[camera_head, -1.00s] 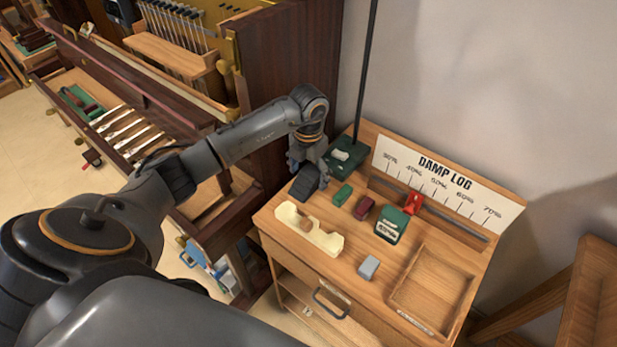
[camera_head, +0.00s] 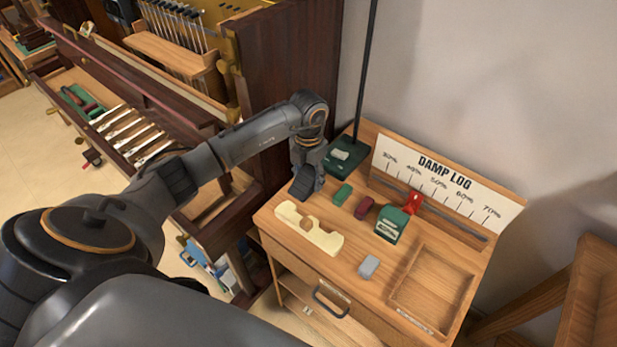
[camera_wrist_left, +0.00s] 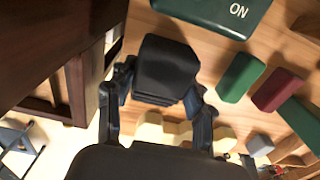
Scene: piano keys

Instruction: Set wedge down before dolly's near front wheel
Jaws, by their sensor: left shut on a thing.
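My left gripper (camera_wrist_left: 158,112) is shut on a dark, nearly black block, which I take to be the wedge (camera_wrist_left: 165,65). In the left wrist view the block sits between the two fingers, with ridges along its lower edge. In the head view the left gripper (camera_head: 308,172) is over the back left part of the wooden cabinet top, and the dark wedge (camera_head: 303,188) shows below it. I cannot tell whether the wedge touches the top. I cannot make out the dolly or its near front wheel. My right gripper is not in view.
The cabinet top (camera_head: 285,245) carries a cream holder (camera_head: 308,228), green, maroon and grey blocks, a green box (camera_head: 391,223) and a pole's dark green base (camera_head: 346,155). The open piano (camera_head: 285,80) stands at left. A small red item (camera_head: 92,158) lies near its lower left.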

